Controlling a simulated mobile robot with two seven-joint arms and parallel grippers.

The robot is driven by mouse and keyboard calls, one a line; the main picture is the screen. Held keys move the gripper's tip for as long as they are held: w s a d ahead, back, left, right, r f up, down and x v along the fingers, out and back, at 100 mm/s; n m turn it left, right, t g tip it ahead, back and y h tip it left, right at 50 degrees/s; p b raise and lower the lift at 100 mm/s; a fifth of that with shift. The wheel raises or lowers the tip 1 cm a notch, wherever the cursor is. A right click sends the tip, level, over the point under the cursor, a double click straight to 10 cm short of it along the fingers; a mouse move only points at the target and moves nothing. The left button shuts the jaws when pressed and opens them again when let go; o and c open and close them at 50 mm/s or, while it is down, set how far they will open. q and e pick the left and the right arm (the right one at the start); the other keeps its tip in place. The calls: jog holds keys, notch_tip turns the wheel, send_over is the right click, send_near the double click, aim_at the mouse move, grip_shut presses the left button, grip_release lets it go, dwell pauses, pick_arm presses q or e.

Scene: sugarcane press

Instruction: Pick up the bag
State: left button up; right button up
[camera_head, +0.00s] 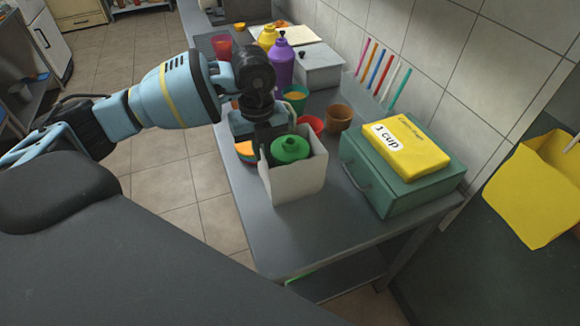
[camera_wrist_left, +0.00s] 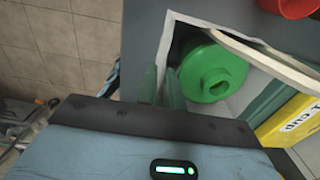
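The white open-topped bag (camera_head: 298,183) stands upright near the front of the grey table, with a green bottle (camera_head: 290,149) inside it. My left gripper (camera_head: 263,150) is at the bag's left rim. In the left wrist view the two fingers of the left gripper (camera_wrist_left: 161,88) are close together, one on each side of the bag's wall (camera_wrist_left: 163,44), and look shut on it. The green bottle's round top (camera_wrist_left: 213,75) shows just right of the fingers. The bag's lower part is hidden in that view. My right gripper is not in view.
A green box (camera_head: 398,184) with a yellow "1 cup" packet (camera_head: 412,150) stands right of the bag. Behind are a brown cup (camera_head: 339,118), a red bowl (camera_head: 311,123) and purple (camera_head: 281,65) and yellow bottles (camera_head: 267,38). The table's front (camera_head: 310,235) is clear.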

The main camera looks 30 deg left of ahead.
aim_at(264, 163)
pick_arm(q)
jog(key=shift+w+f, duration=0.1)
jog(key=shift+f, duration=2.45)
grip_shut()
jog(key=shift+r, duration=0.1)
jog(key=shift+w+r, duration=0.1)
jog(key=shift+r, duration=1.2)
jog(key=s+d+r, duration=0.1)
jog(key=s+d, duration=0.1)
jog(key=s, duration=0.5)
jog(key=s+d+r, duration=0.1)
jog(key=s+d, duration=0.2)
jog(key=s, duration=0.5)
jog(key=shift+d+r, duration=0.15)
jog(key=shift+s, duration=0.15)
